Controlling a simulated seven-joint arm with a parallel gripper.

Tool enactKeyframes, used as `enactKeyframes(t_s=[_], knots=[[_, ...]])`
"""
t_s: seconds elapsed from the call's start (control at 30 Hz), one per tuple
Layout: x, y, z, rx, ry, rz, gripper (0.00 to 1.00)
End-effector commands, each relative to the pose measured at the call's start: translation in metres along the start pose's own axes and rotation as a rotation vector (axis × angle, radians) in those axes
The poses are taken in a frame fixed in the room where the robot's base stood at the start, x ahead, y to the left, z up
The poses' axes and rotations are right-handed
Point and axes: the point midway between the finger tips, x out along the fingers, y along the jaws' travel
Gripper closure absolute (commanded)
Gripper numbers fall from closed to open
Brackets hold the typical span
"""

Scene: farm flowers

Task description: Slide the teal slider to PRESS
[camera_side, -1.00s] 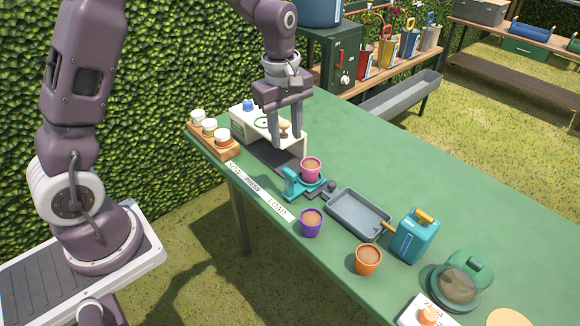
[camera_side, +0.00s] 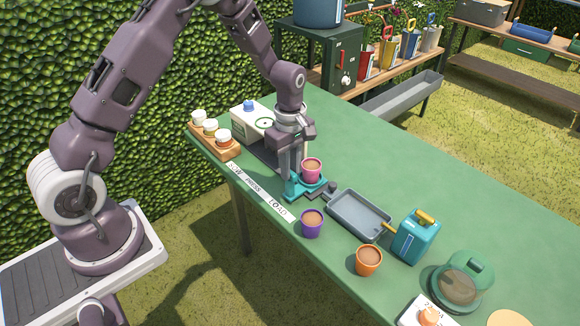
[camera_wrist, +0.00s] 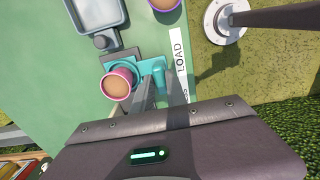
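The teal slider (camera_side: 311,187) stands at the LOAD end of the white label strip (camera_side: 258,189), which reads SOW, PRESS, LOAD. It carries a pink pot of brown soil (camera_side: 312,167). The slider also shows in the wrist view (camera_wrist: 147,68), with its upright handle on the strip side, beside the pot (camera_wrist: 117,84). My gripper (camera_side: 292,180) is down at the handle, pointing downward. In the wrist view my fingers (camera_wrist: 160,88) reach to either side of the handle. Whether they are closed tight on it cannot be made out.
A white press box (camera_side: 250,123) and a dark track lie left of the slider. A wooden rack of jars (camera_side: 215,140) is farther left. A purple pot (camera_side: 311,223), an orange pot (camera_side: 368,260) and a grey tray (camera_side: 357,215) stand nearby on the green table.

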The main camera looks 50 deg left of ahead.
Motion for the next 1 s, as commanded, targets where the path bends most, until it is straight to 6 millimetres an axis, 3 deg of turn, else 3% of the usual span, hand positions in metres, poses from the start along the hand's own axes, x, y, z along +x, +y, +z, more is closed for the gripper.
enactKeyframes(t_s=[0.07, 1.0], knots=[[-0.0001, 0.0000, 0.0000, 0.000, 0.000, 0.000, 1.00], [-0.0009, 0.0002, 0.0002, 0.001, 0.000, 0.001, 1.00]])
